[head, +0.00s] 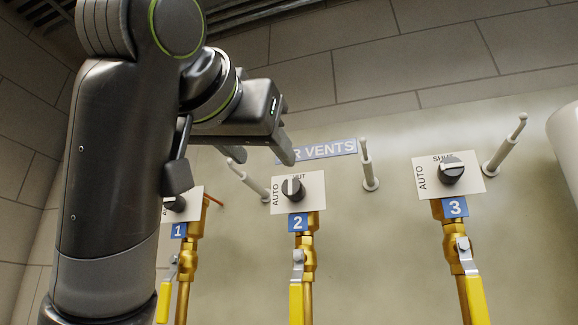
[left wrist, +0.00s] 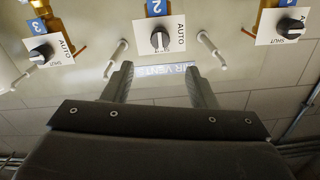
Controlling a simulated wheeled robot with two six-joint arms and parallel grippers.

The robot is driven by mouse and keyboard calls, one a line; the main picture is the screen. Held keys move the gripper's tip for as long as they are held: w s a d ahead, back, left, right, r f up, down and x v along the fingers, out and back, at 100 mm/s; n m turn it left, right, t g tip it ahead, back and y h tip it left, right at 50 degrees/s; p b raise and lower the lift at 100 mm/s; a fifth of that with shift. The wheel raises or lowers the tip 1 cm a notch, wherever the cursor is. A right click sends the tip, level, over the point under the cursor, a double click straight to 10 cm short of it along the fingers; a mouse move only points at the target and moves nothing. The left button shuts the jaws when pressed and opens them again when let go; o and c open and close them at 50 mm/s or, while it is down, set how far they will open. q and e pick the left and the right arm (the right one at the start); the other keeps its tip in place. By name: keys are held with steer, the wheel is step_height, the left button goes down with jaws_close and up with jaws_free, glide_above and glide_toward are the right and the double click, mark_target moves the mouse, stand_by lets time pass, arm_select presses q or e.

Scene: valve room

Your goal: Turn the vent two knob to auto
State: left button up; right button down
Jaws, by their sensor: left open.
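The vent two knob (head: 294,189) is a round black knob with a white stripe, on a white plate (head: 314,189) above the blue "2" tag (head: 298,222). AUTO is printed at the plate's left; the top word is partly hidden by the knob. The stripe looks roughly upright, towards the top word. In the left wrist view the same knob (left wrist: 160,41) appears upside down, ahead of the fingertips. My left gripper (head: 232,164) is open and empty, up and left of the knob, apart from it. Its two fingers (left wrist: 158,74) show in the wrist view. My right gripper is not in view.
Vent knobs one (head: 174,203) and three (head: 451,170) flank it, knob one partly behind my arm. White pegs (head: 368,165) stick out between the plates. Brass pipes with yellow-handled valves (head: 296,302) run below. An "AIR VENTS" sign (head: 328,149) is partly covered by my gripper.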

mark_target(291, 186)
arm_select(q)
steer(key=p+x, duration=0.8)
steer(key=x, duration=0.3)
steer(key=shift+w+d, duration=0.1)
steer(key=shift+w, duration=0.25)
steer(key=c, duration=1)
